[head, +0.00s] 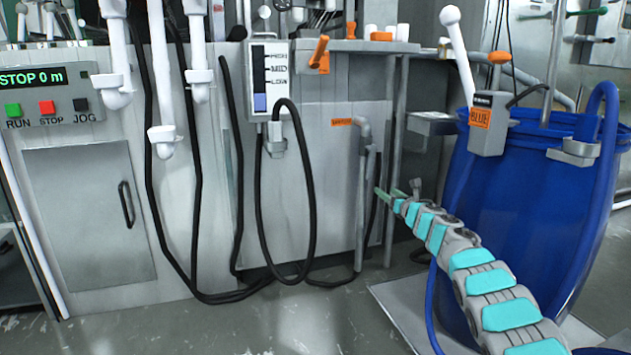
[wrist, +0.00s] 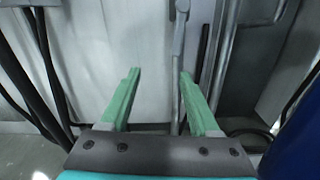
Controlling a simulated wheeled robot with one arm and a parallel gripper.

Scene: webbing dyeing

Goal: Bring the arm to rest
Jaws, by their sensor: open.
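My arm reaches from the lower right of the head view toward the machine front. My gripper (head: 397,194) is at its far end, in front of the grey pipes and left of the blue barrel (head: 520,210). In the wrist view my gripper (wrist: 160,85) shows two green fingers spread well apart. Nothing is between the fingertips but the view of the pale panel and a grey pipe behind. The gripper is open and empty.
The machine cabinet (head: 90,215) has a control panel (head: 50,100) reading STOP 0 m. Black hoses (head: 312,200) hang before it. A vertical grey pipe (head: 363,200) stands near my gripper. The barrel rests on a pale platform (head: 400,310). The floor (head: 230,325) at front left is clear.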

